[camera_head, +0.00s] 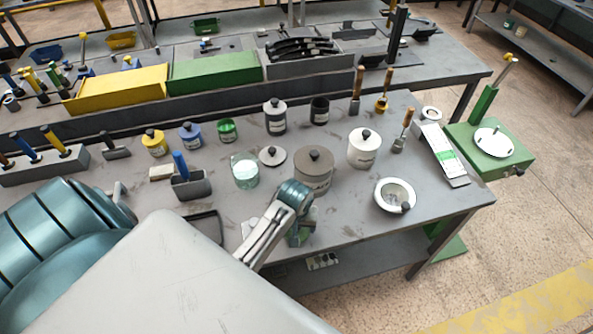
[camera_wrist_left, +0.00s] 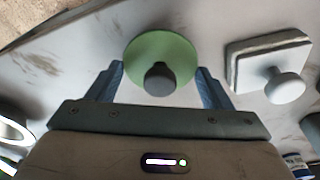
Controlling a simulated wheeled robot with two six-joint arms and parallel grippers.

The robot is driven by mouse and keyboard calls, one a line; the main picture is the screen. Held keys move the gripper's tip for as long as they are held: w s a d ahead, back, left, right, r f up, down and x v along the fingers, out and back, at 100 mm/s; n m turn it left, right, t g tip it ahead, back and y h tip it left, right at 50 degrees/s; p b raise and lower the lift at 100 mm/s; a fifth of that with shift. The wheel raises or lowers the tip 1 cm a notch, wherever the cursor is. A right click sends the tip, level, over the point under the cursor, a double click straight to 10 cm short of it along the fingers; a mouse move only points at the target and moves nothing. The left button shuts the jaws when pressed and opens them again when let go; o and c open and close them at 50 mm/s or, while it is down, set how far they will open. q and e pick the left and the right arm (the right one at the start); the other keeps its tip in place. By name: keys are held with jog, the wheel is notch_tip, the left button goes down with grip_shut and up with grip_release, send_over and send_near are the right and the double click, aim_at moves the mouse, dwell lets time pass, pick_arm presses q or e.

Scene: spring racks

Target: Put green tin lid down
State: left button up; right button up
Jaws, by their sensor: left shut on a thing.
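The green tin lid (camera_wrist_left: 180,51) is a round green disc with a dark knob (camera_wrist_left: 159,80), in the left wrist view between my blue fingers. My left gripper (camera_wrist_left: 160,88) is shut on it. In the head view my left gripper (camera_head: 300,236) is near the front edge of the table, in front of a large brown-grey tin (camera_head: 316,178); the arm largely hides the lid there. A pale green tin (camera_head: 245,172) stands to the left of the brown-grey tin. I cannot tell how far the lid is above the table. My right gripper is not in view.
A white tin (camera_head: 364,149) and a white bowl (camera_head: 395,196) stand to the right. A square pale piece with a knob (camera_wrist_left: 284,86) is right of the lid. Bare table (camera_head: 345,222) lies left of the bowl.

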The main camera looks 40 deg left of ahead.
pick_arm(q)
jog(key=shift+f, duration=0.35)
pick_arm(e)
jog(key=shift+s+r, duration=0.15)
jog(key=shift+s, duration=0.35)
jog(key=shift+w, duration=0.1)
pick_arm(q)
jog(key=shift+f, duration=0.1)
jog(key=o, duration=0.8)
jog(key=shift+o, duration=0.8)
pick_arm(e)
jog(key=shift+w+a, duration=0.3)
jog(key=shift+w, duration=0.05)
